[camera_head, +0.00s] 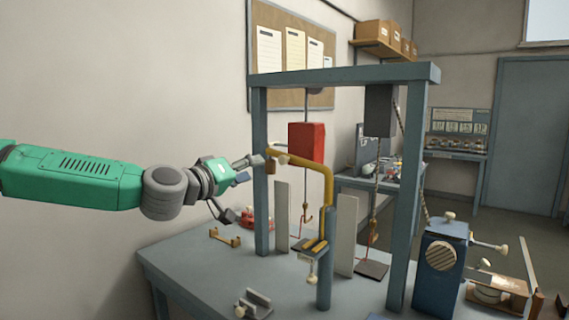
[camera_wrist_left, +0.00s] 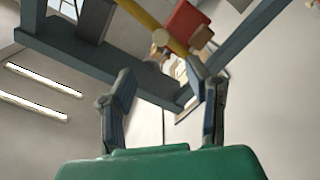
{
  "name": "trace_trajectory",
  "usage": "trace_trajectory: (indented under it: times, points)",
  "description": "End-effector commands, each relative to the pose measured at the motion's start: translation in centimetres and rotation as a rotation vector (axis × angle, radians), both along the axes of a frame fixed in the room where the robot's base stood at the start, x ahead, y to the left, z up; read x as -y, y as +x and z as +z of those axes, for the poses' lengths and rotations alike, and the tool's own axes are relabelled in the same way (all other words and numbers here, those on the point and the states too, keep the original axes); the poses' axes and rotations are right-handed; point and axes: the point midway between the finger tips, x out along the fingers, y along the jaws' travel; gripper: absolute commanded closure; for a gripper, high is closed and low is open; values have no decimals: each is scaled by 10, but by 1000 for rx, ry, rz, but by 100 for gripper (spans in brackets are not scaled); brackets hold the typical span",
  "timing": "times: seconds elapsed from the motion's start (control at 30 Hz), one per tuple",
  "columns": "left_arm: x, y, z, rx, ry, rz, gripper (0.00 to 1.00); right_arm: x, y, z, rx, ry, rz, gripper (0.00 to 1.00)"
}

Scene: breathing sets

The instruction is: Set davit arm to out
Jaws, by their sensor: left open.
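The davit arm (camera_head: 312,164) is a yellow bent bar on a blue-grey post (camera_head: 325,258). Its upper length reaches left and back, ending near the frame's left upright. In the left wrist view the yellow bar (camera_wrist_left: 142,16) comes in from the top, with pale knobs near its end. My left gripper (camera_head: 244,186) is open and empty, left of the bar's end. In the left wrist view its fingers (camera_wrist_left: 165,90) are spread, with the bar's end beyond and between their tips. Contact cannot be told. My right gripper is not in view.
A blue-grey frame (camera_head: 345,76) stands around the davit, its left upright close to my gripper. A red block (camera_head: 306,142) and a dark block (camera_head: 379,110) hang inside it. A blue box (camera_head: 438,268) stands at right. The bench's left part (camera_head: 185,260) is mostly clear.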

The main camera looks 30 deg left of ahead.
Motion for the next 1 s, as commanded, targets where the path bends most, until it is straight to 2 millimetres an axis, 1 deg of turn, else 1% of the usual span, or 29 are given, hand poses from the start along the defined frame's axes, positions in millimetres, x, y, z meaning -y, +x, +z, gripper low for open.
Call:
trace_trajectory:
  times: [0.03,0.1,0.2,0.6,0.7,0.83,1.0]
  points:
    - [0,7,-6,-3,6,1,56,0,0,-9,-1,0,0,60]
    - [2,19,-8,-4,7,-1,56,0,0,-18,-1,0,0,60]
    - [2,34,-5,-5,2,0,56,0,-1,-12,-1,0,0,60]
    - [9,99,-3,-4,2,-3,56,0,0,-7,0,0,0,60]
    - [10,112,-2,-3,2,-2,56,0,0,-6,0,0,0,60]
    - [10,122,-2,-2,0,-2,56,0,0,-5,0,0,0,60]
    - [10,126,-2,-1,-1,-2,56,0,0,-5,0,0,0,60]
